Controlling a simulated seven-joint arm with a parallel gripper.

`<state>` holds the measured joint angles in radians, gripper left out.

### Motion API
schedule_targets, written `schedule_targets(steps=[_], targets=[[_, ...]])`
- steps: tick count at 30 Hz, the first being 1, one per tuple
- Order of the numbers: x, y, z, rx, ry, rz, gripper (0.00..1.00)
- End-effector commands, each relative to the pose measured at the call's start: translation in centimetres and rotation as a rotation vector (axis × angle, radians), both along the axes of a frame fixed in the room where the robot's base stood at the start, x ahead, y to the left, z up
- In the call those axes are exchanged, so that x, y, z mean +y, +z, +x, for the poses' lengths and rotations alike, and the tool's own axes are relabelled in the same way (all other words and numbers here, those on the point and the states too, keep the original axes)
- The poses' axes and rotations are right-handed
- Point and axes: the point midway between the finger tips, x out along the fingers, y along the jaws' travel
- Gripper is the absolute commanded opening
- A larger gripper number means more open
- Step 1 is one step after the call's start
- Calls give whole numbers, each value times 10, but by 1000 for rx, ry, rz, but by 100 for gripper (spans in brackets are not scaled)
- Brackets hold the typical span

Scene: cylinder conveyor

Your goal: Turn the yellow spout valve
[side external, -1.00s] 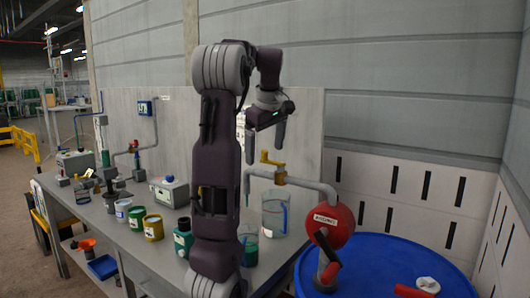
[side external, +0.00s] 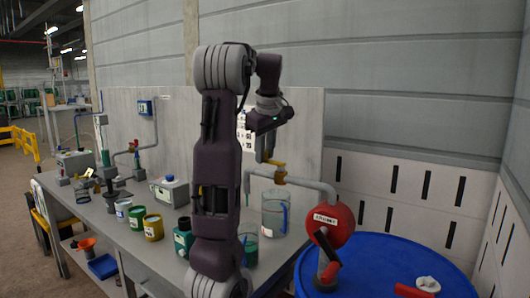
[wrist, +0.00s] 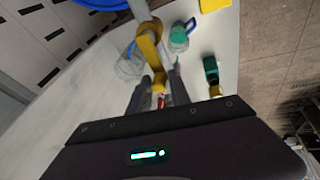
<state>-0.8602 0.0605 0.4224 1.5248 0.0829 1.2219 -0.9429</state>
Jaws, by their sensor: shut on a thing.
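The yellow spout valve (side external: 280,174) sits on the grey pipe (side external: 312,183) that runs from the red drum pump (side external: 333,224). My gripper (side external: 265,158) is above the valve, pointing down, with its fingers shut on the valve's upright handle. In the wrist view the yellow valve (wrist: 152,52) reaches down between the fingertips of my gripper (wrist: 158,82). The fingers partly hide the handle in the side view. A clear jug (side external: 273,213) with a blue handle stands below the spout.
A blue drum (side external: 385,262) stands at the right under the pump. A beaker with green liquid (side external: 248,247) and a green bottle (side external: 184,238) stand near my arm. Yellow, green and white tubs (side external: 153,228) line the bench's front. The wall panel is behind.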

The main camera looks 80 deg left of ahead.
Motion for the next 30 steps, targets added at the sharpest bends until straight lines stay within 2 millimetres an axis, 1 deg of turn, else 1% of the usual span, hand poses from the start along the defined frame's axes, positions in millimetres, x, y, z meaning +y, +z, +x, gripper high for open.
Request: schedule_targets(steps=[5,6,8,9,15,23,30], targets=[[1,1,1,-3,-2,4,0],[1,1,1,-4,-2,4,22],[1,1,2,-4,-2,4,10],[1,1,2,-4,-2,4,9],[0,1,1,-5,-3,6,9],[-11,1,-7,-4,-3,4,10],[-11,0,-8,-2,-1,1,11]])
